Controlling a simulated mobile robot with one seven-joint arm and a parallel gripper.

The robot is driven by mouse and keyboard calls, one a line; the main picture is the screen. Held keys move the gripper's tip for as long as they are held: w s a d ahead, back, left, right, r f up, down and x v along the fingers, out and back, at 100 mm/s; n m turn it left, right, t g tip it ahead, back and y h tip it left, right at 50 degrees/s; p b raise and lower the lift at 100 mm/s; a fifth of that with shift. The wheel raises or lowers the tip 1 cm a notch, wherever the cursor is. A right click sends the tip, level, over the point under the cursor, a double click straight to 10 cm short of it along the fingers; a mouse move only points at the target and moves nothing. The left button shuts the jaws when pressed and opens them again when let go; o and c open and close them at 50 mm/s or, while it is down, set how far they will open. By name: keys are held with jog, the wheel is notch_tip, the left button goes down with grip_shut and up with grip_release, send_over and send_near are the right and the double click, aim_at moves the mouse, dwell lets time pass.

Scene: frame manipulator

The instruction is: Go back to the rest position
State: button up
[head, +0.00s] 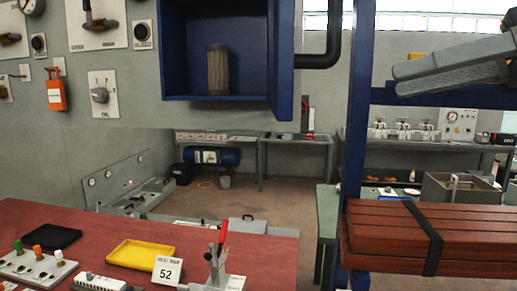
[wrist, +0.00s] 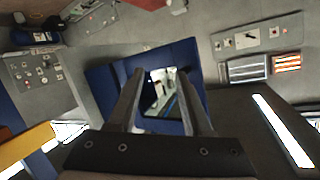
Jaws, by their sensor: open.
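My gripper (head: 399,78) shows at the upper right of the head view as two grey fingers pointing left, beside a blue post. In the wrist view my gripper (wrist: 158,73) has its two dark fingers apart, with nothing held between them. A blue structure (wrist: 104,85) lies beyond the fingers in that view, and I cannot tell how far off it is. No rest position is marked in either view.
An open blue cabinet (head: 285,60) holds a grey cylindrical filter (head: 218,70). A blue post (head: 355,130) stands near the gripper. Reddish-brown beams (head: 390,232) with a black strap lie at lower right. A red table (head: 60,215) carries a yellow tray (head: 142,254).

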jog(key=w+a+f+m+h, duration=0.1)
jog(key=a+f+m+h, duration=0.2)
jog(key=f, duration=0.6)
jog(key=a+f+m+h, duration=0.2)
jog(key=a+f+h, duration=0.15)
jog(key=f, duration=0.65)
notch_tip(320, 180, down, 17)
jog(key=s+d+m+g+h, duration=0.2)
jog(key=h, duration=0.4)
jog(key=shift+s+m, duration=0.15)
jog(key=shift+m, duration=0.15)
